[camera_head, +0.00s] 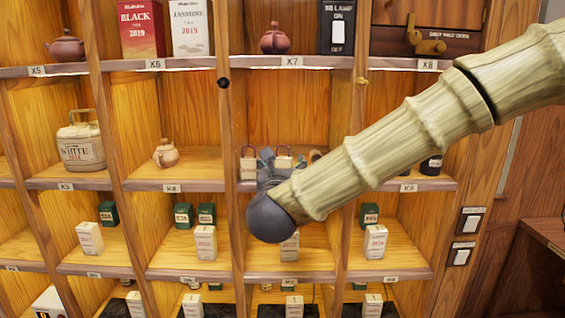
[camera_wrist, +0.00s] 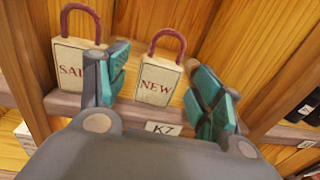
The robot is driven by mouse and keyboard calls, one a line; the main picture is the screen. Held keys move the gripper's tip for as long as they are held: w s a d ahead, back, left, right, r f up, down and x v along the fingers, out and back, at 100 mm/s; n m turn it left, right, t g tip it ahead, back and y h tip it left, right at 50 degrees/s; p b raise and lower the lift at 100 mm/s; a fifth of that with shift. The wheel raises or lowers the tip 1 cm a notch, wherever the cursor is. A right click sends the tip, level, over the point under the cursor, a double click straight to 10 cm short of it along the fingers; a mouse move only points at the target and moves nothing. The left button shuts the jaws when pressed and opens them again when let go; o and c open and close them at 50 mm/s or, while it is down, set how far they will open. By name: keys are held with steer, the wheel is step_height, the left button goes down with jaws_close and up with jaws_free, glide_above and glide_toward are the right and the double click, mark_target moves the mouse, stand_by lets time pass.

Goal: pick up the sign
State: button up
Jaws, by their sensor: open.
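Two small signs with red loop handles stand side by side on a wooden shelf. In the wrist view the left sign, lettered "SAL" with the rest hidden (camera_wrist: 72,62), is partly behind my left finger. The sign lettered "NEW" (camera_wrist: 158,82) stands between my two fingers as seen from the wrist. My gripper (camera_wrist: 160,92) is open, with teal pads, in front of the shelf edge; I cannot tell how far the fingertips are from the signs. In the head view the left sign (camera_head: 249,168) and right sign (camera_head: 283,162) show just above my gripper (camera_head: 285,160), partly hidden.
The shelf edge bears a "K7" label (camera_wrist: 163,129) below the signs. Wooden dividers stand on both sides of this compartment. A dark jar (camera_head: 431,165) is in the compartment to the right, a small teapot (camera_head: 166,153) to the left. Boxes stand on the shelf below.

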steer(key=shift+w+p, duration=0.35)
steer(key=shift+w, duration=0.75)
steer(key=c, duration=1.1)
steer(key=shift+r, duration=0.15)
steer(key=shift+r+b, duration=0.55)
steer(key=shift+b, duration=0.15)
steer(key=shift+d+r+b, duration=0.1)
steer(key=shift+r+b, duration=0.55)
steer(key=shift+r, duration=0.3)
steer(key=s+b, duration=0.2)
steer(key=s, duration=0.3)
steer(key=s+r+b, duration=0.1)
steer(key=s+b, duration=0.1)
steer(key=s, duration=0.3)
steer(key=s+b, duration=0.2)
steer(key=s, duration=0.4)
steer(key=shift+r, duration=0.4)
